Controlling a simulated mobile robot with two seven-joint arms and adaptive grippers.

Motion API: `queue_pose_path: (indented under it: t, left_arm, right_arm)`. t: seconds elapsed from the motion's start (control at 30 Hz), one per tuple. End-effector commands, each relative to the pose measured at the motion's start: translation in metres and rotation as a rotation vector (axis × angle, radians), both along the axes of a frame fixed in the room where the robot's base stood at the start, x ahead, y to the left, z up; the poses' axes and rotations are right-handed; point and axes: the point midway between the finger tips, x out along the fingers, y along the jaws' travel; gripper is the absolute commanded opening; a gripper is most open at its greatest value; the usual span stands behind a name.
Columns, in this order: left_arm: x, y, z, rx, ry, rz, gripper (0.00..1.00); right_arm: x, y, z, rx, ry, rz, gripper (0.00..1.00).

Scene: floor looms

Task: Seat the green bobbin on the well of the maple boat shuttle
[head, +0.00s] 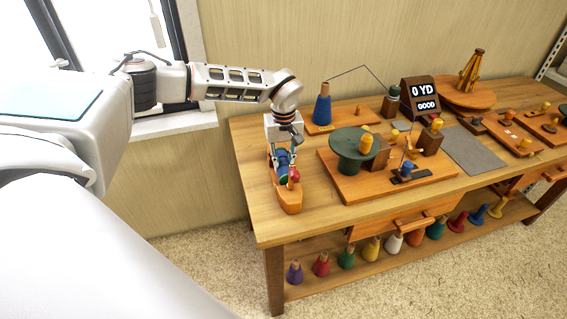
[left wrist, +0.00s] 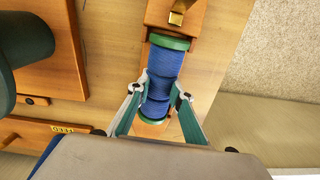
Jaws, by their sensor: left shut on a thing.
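The bobbin has green end discs and blue thread; it shows in the left wrist view (left wrist: 164,65) and partly in the head view (head: 283,158). My left gripper (head: 285,166) is shut on its middle, one finger on each side, as the left wrist view (left wrist: 162,92) shows. The orange-brown wooden boat shuttle (head: 289,201) lies along the left end of the bench, and its end with a brass piece shows in the left wrist view (left wrist: 190,20). The bobbin is lined up lengthwise over the shuttle's well. I cannot tell whether it touches the well floor. My right gripper is not in view.
Right of the shuttle, a wooden board (head: 345,187) carries a dark green round piece (head: 352,150). A blue cone (head: 323,106) stands behind. Coloured cones line the lower shelf (head: 325,284). The bench's left edge is close to the shuttle.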

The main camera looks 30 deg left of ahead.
Motion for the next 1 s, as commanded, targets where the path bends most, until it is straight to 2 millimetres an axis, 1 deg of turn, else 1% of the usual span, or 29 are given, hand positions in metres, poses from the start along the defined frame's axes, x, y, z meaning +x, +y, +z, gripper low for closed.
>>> queue_pose_path:
  t: [0.37,1.0]
  left_arm:
    - [0.000,0.000,-0.001,0.000,0.000,0.000,0.00]
    - [0.000,0.000,-0.018,0.000,0.001,0.000,0.00]
  right_arm:
    - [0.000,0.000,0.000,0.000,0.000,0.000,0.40]
    - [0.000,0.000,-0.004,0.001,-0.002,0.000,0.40]
